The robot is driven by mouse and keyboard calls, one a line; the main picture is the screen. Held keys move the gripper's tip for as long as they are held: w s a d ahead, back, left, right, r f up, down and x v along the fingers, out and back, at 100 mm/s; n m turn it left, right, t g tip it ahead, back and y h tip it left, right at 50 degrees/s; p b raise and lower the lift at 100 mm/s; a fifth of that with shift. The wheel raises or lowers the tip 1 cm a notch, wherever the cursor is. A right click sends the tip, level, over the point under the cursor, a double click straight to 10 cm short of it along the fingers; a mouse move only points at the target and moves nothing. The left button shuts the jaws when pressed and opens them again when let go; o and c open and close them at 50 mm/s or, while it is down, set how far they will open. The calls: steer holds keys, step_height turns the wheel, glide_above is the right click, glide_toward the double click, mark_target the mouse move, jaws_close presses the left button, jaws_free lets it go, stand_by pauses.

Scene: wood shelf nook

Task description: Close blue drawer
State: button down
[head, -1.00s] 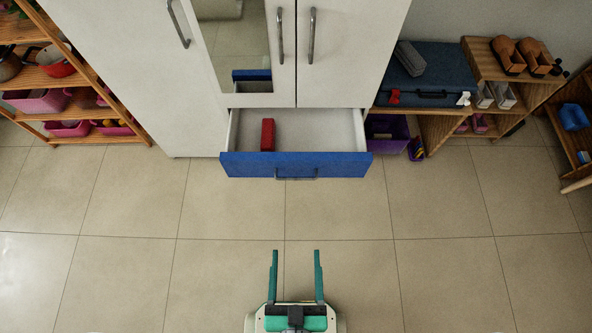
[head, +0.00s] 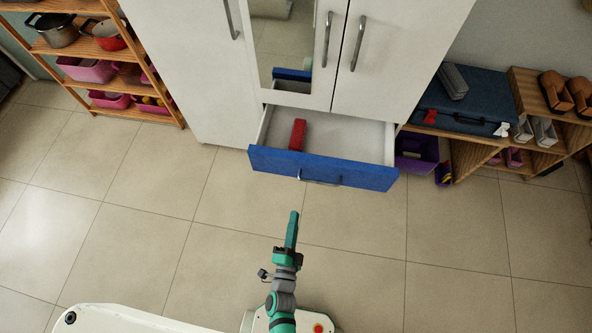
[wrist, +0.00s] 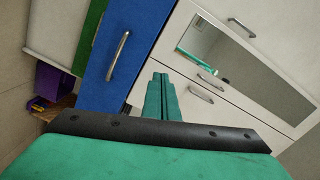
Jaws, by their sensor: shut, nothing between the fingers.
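The blue drawer (head: 345,174) at the bottom of the white wardrobe stands pulled out in the head view. Its metal handle (head: 320,182) is on the front face. A red block (head: 298,134) lies inside it at the left. My gripper (head: 294,214) is shut and empty, in front of the drawer and apart from it in the head view, pointing toward it. In the wrist view the shut fingers (wrist: 160,78) show at centre, with the blue drawer front (wrist: 135,30) and its handle (wrist: 118,56) to their left, seen tilted.
The white wardrobe (head: 200,70) has a mirror and closed doors. A wooden shelf (head: 90,40) with pots and pink bins stands at left. A low wooden shelf (head: 462,162) with a blue suitcase (head: 465,105) and a purple bin (head: 415,165) is at right. The tiled floor before the drawer is clear.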

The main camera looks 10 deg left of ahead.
steer(key=w+a+f+m, duration=0.3)
steer(key=w+f+m, duration=0.2)
steer(key=w, duration=0.2)
glide_toward(297, 161)
steer(key=shift+h, duration=0.3)
steer(key=w, duration=0.5)
steer(key=shift+w+a+f, duration=0.1)
steer(key=shift+w+a, duration=0.25)
steer(key=shift+w, duration=0.25)
steer(key=shift+d, duration=0.2)
